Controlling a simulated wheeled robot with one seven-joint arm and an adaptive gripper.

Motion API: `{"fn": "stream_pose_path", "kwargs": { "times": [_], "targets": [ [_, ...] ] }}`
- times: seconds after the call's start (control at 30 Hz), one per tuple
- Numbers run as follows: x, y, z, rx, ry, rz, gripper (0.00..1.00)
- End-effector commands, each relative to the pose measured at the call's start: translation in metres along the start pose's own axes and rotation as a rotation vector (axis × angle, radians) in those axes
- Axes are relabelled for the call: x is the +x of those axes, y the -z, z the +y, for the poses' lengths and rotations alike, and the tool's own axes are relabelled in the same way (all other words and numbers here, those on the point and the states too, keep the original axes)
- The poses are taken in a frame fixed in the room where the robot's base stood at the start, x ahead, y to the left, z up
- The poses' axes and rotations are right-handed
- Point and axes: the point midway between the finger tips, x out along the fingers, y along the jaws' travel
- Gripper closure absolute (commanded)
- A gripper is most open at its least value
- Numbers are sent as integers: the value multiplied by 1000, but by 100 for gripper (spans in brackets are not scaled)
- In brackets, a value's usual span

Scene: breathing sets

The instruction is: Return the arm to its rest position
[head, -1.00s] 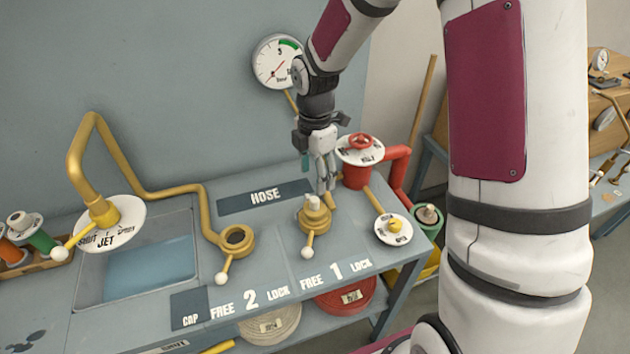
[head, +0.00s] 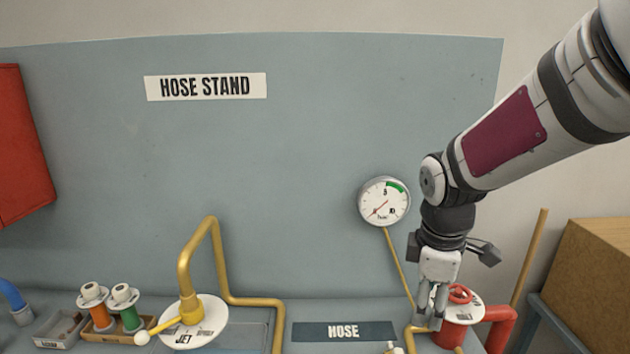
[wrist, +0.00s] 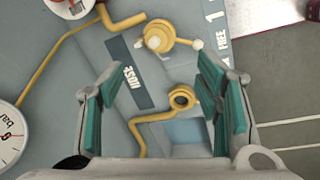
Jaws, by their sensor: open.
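My gripper (head: 432,305) is at the right of the head view, pointing down, in front of the red valve (head: 460,318) at the bench's right side. In the wrist view my gripper (wrist: 160,105) shows its two teal-padded fingers spread wide, with nothing between them touching the pads. Below the fingers the wrist view shows the bench with the brass coupling and cap (wrist: 157,38), an open brass ring (wrist: 181,97) and the dark HOSE label (wrist: 130,72). My arm reaches in from the upper right of the head view.
A round gauge (head: 384,202) hangs on the wall panel left of my arm. A yellow pipe with a JET dial (head: 192,322) stands to the left. Coloured nozzles (head: 112,308) sit in a tray. A cardboard-brown box (head: 582,275) is at right.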

Motion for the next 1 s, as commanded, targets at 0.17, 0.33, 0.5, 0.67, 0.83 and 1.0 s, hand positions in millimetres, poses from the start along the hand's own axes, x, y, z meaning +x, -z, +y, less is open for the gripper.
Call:
{"fn": "stream_pose_path", "kwargs": {
  "times": [0.17,0.33,0.5,0.67,0.83,1.0],
  "targets": [
    [-54,-15,-30,303,-82,34,42],
    [-92,-30,-64,599,-135,102,42],
    [-118,-43,-102,884,-158,199,42],
    [-131,-52,-129,1090,-152,284,42],
    [-135,-56,-143,1201,-138,331,42],
    [-135,-56,-145,1221,-134,337,42]
  ]
}}
